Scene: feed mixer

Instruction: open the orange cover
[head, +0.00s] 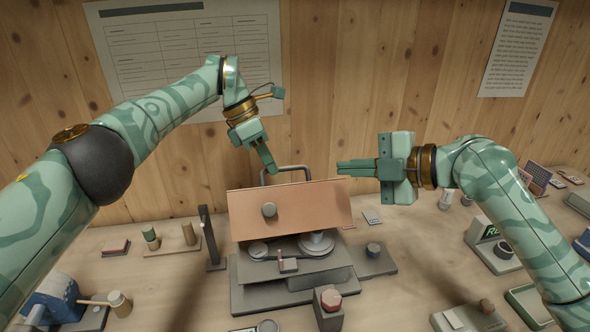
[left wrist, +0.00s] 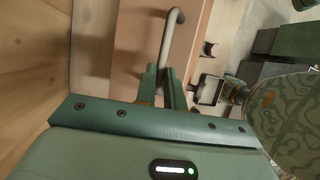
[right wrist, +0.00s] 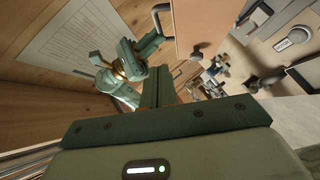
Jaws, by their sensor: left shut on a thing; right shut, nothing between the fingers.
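In the left wrist view the handle (left wrist: 172,40) runs between the fingers. My right gripper (head: 345,168) is shut and empty, just above and right of the cover's upper right corner. The handle also shows in the right wrist view (right wrist: 158,20).
Under the cover are round grey pans (head: 316,242). A red-topped block (head: 329,302) stands in front, and a dark post (head: 211,238) stands left of the mixer. A blue grinder (head: 55,298) is at the front left. The wooden wall is close behind.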

